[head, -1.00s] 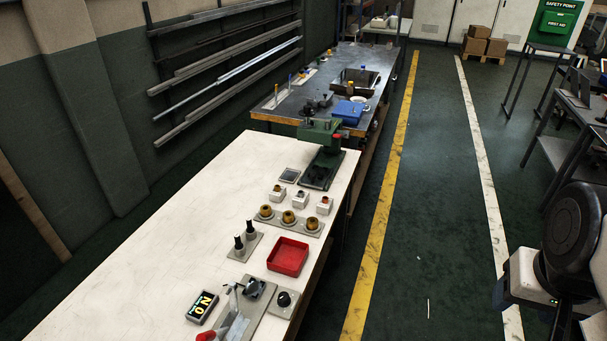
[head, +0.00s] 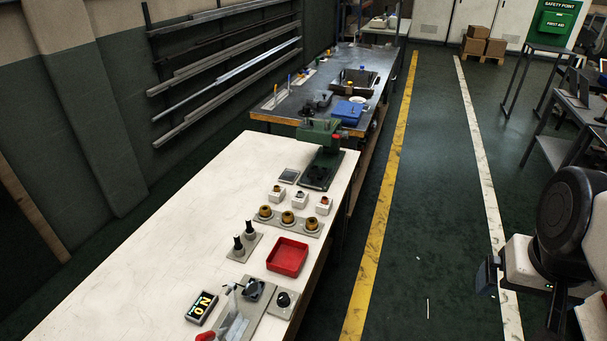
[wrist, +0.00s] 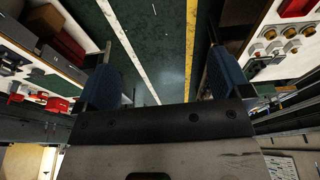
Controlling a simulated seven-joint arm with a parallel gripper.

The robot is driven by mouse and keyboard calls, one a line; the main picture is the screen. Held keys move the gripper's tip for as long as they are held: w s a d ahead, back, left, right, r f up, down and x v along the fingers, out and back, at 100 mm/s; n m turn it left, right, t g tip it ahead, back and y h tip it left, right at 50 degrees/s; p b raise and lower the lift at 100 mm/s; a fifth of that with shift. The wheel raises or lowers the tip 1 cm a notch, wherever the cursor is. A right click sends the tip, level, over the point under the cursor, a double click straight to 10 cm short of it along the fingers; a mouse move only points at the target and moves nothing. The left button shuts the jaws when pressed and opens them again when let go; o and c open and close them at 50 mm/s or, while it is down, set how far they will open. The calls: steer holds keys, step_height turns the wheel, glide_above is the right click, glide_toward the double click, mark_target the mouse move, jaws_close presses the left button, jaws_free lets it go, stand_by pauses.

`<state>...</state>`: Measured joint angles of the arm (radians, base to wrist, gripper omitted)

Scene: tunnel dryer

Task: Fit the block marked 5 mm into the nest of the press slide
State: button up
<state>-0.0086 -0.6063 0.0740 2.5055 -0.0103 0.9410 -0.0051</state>
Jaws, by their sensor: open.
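My gripper (head: 487,277) is over the aisle, right of the bench and well apart from the blocks. The wrist view shows its two blue fingers (wrist: 160,65) spread, with nothing between them.
In front of the blocks are a plate with three brass-coloured round parts (head: 288,218), two black-handled pieces (head: 244,240), a red tray (head: 287,256) and a toggle clamp (head: 240,305). A small grey plate (head: 288,176) lies beside the press. The bench's left side is clear.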

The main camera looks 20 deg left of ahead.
steer(key=w+a+r+n, duration=0.1)
steer(key=w+a+n, duration=0.3)
steer(key=w, duration=0.5)
steer(key=w+a+r+n, duration=0.1)
steer(key=w+a, duration=0.5)
steer(key=w, duration=0.3)
steer(key=w+a+f+n+g, duration=0.1)
steer(key=w+a+f+n, duration=0.3)
steer(key=w+a, duration=0.95)
steer(key=n+g, duration=0.2)
steer(key=n, duration=0.7)
glide_above(276, 187)
steer(key=f, duration=2.3)
steer(key=shift+d, duration=0.3)
steer(key=shift+a+f, duration=0.25)
steer(key=shift+f, duration=0.05)
steer(key=shift+f, duration=0.1)
steer(key=shift+f, duration=1.2)
